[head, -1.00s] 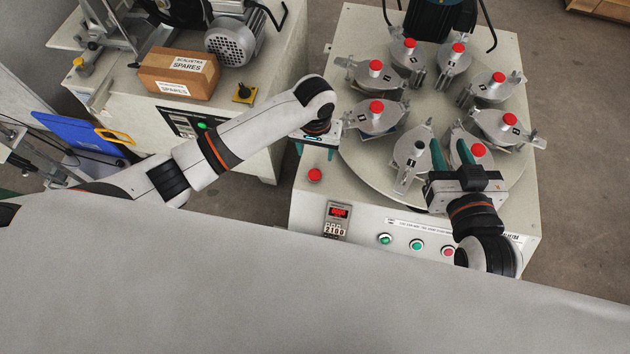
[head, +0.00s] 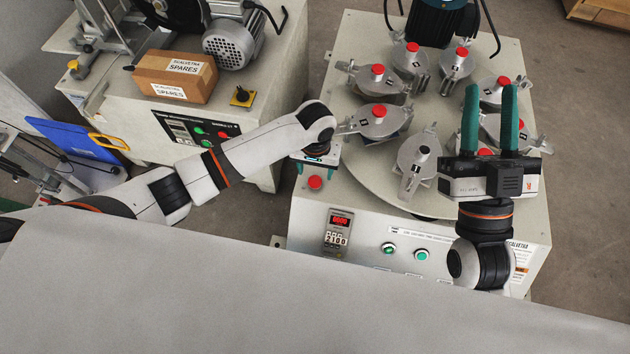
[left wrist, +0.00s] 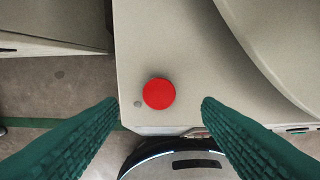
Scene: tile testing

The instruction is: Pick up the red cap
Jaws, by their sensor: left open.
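A round red cap (head: 315,181) sits on the near left corner of the pale machine top (head: 345,215). It also shows in the left wrist view (left wrist: 159,94), centred between the fingers and apart from them. My left gripper (head: 315,167) is open and empty just above and behind the cap in the head view. Its green fingers also show in the left wrist view (left wrist: 160,101). One clamp station (head: 418,155) has a bare post without a red top. My right gripper (head: 490,90) is open, its fingers raised over the right side of the turntable, with nothing seen between them.
Several clamp stations with red tops, such as the left one (head: 379,111), ring the round turntable (head: 365,180). A dark motor (head: 440,20) stands behind. A machine with a spares box (head: 175,77) is on the left.

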